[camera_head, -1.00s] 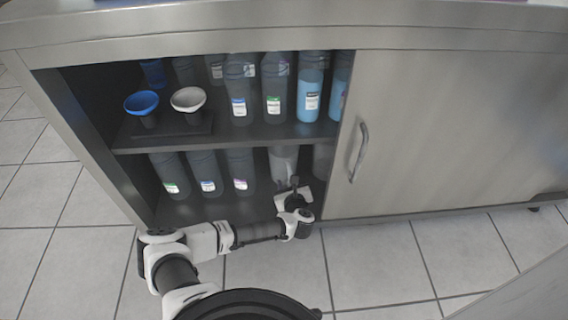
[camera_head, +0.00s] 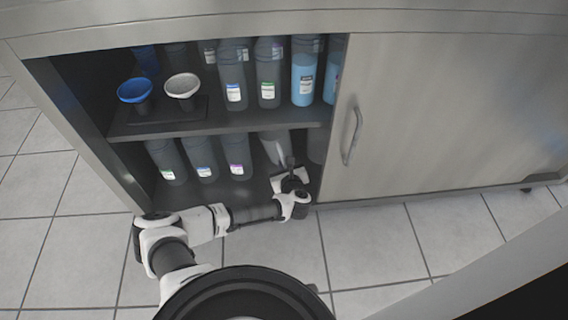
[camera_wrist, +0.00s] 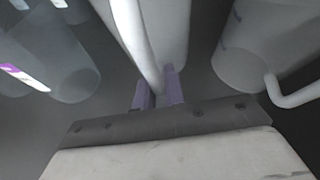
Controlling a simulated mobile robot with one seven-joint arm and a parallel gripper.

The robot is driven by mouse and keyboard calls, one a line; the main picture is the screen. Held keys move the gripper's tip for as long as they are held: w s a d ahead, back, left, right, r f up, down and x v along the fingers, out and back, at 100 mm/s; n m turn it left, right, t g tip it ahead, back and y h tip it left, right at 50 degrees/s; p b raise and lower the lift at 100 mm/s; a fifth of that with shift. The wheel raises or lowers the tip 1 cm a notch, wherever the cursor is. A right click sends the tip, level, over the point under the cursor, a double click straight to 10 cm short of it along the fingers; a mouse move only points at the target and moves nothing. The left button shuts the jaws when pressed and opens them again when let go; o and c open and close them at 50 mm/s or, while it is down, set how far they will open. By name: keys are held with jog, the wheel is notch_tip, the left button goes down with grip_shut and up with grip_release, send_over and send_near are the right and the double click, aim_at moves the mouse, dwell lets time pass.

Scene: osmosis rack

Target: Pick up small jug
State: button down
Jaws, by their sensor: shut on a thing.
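The small jug (camera_head: 276,147) is a pale, translucent container on the lower shelf of the cabinet, at the right end of the opening. It now leans to one side in the head view. My gripper (camera_head: 290,173) reaches into the lower shelf from the front, just below the jug. In the wrist view the jug (camera_wrist: 160,35) fills the top middle, and its curved handle runs down to my gripper (camera_wrist: 158,92). The purple fingers are shut on the handle. The jug's base and top are not clear to see.
Another jug (camera_wrist: 243,60) with a handle stands close on the right in the wrist view. Labelled bottles (camera_head: 201,158) stand to the left on the same shelf. The upper shelf (camera_head: 180,128) is close above. The closed sliding door (camera_head: 440,120) bounds the right side.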

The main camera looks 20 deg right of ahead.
jog(key=shift+s+r+p, duration=0.2)
jog(key=shift+r+p, duration=0.1)
jog(key=shift+r, duration=0.3)
jog(key=shift+s+r+p, duration=0.15)
jog(key=shift+r+p, duration=0.15)
jog(key=shift+r, duration=0.25)
jog(key=s+a+p, duration=0.3)
jog(key=s+p, duration=0.1)
jog(key=s, duration=1.3)
jog(key=shift+a+f, duration=0.15)
jog(key=shift+a, duration=0.05)
